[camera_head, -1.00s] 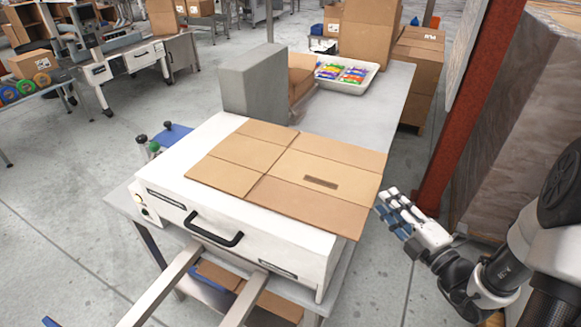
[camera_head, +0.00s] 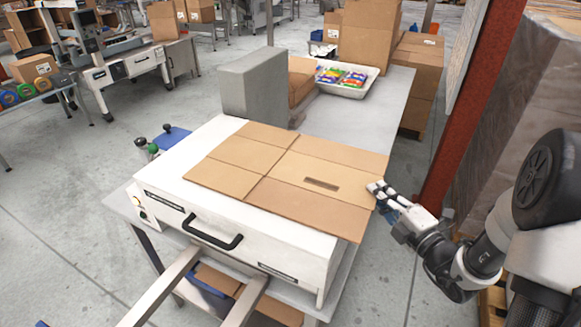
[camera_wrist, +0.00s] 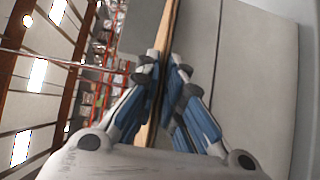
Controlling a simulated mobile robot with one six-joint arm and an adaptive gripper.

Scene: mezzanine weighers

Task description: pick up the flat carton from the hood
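The flat carton (camera_head: 285,172) is a wide brown sheet with fold lines and a dark printed strip. It lies on the white hood (camera_head: 200,189) of the machine, its right side reaching past the hood's edge. My gripper (camera_head: 378,192) is at the carton's right edge, near the front corner. In the wrist view the carton shows edge-on as a thin brown strip (camera_wrist: 168,28) running between my fingers (camera_wrist: 163,75). The blue-padded fingers are closed together on that edge. The carton looks roughly flat; whether it is raised off the hood is hard to tell.
A grey block (camera_head: 252,84) stands behind the carton. Beyond it, a grey table (camera_head: 352,113) holds a white tray (camera_head: 345,88) of colourful packs. A red post (camera_head: 462,110) and a wrapped stack (camera_head: 525,110) stand close on the right. A black handle (camera_head: 212,234) projects in front.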

